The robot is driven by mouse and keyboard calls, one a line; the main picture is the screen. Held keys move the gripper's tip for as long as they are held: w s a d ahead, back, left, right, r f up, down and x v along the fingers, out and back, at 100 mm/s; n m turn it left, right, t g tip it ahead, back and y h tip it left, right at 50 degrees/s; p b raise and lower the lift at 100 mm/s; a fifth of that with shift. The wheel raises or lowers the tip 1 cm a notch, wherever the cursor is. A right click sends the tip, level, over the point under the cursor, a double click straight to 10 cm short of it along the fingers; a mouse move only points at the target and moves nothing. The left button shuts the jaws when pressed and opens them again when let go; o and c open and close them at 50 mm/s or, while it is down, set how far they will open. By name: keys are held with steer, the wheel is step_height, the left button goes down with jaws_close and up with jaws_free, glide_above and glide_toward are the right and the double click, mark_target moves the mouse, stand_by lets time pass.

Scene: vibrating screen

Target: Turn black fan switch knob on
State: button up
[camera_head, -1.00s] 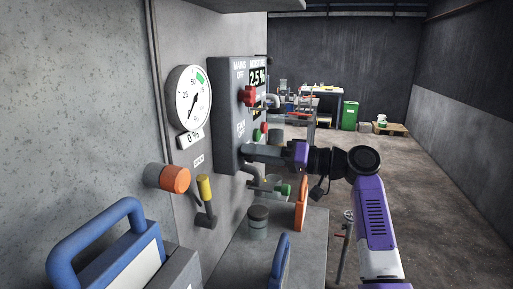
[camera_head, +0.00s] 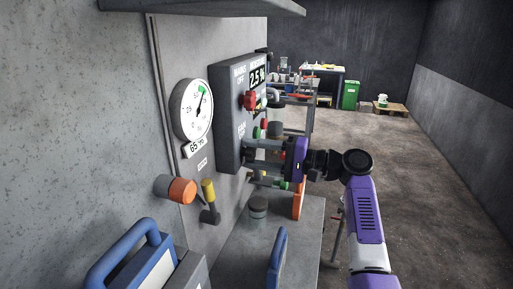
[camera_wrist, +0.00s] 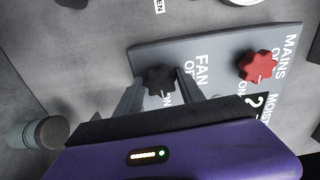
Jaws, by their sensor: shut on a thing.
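The black fan switch knob (camera_wrist: 160,79) sits on the grey control panel (camera_wrist: 222,50), beside the lettering "FAN", with "ON" printed just by it in the wrist view. My gripper (camera_wrist: 160,88) is shut on this knob, one finger on each side. A pale mark on the knob's edge seems to face the "ON" side, but it is small.
A red mains knob (camera_head: 250,100) sits above on the same panel. Open floor lies right.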

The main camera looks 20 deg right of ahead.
steer(key=shift+d+m, duration=0.1)
steer(key=shift+m, duration=0.3)
steer(key=o, duration=1.3)
steer(key=b+v, duration=0.2)
steer(key=v, duration=0.5)
steer(key=shift+s+d, duration=0.25)
steer(key=shift+d, duration=0.05)
